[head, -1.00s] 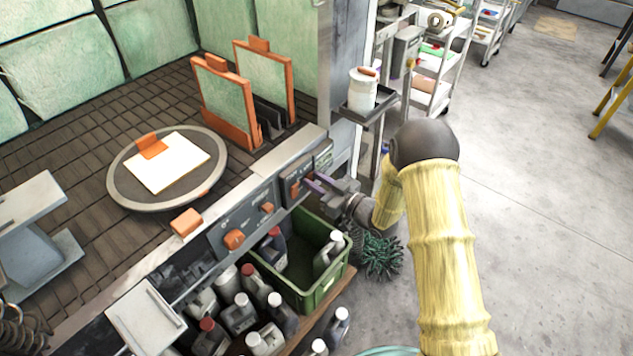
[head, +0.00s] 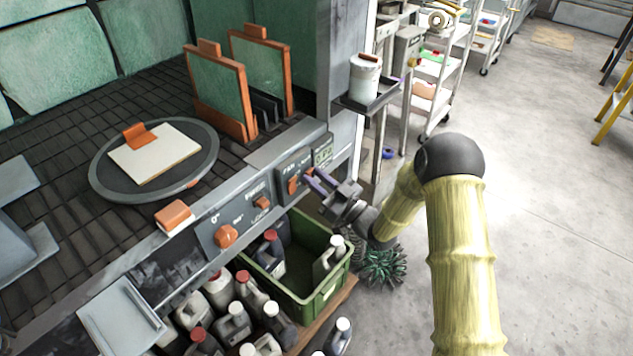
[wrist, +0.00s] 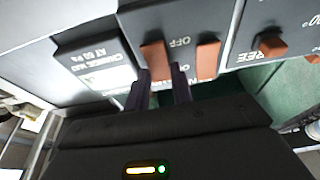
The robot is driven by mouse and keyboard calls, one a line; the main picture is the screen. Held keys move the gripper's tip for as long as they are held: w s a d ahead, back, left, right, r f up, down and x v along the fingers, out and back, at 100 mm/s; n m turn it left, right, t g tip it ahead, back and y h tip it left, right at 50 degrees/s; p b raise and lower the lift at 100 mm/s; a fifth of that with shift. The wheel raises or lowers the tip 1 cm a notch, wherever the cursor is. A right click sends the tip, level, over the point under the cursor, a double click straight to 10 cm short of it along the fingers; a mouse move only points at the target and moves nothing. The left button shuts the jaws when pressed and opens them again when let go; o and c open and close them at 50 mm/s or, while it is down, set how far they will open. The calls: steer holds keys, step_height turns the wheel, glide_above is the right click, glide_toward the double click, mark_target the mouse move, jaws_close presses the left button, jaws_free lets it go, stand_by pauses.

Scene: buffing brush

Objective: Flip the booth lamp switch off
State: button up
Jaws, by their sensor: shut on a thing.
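The booth lamp switch is an orange rocker (wrist: 152,55) on the dark control panel, between a plate with an upside-down "CHANGE" label and the other orange switch. My gripper (wrist: 161,74) is at it, with its two dark fingers on either side of the switch's near end, shut on it. In the head view my gripper (head: 312,180) reaches the panel from the right and hides most of the lamp switch. The fan switch (head: 293,186) shows just left of the fingers.
An orange knob (head: 226,236) and a smaller one (head: 262,202) sit on the panel further left. A green crate (head: 318,302) with bottles stands below my gripper. A shelf with a white can (head: 364,78) is to the right. Open floor lies right of my arm.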

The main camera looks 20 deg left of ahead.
steer(key=o, duration=1)
steer(key=shift+d, duration=0.15)
steer(key=b+v, duration=0.1)
steer(key=v, duration=1.6)
steer(key=shift+s+f, duration=0.1)
steer(key=shift+s, duration=0.05)
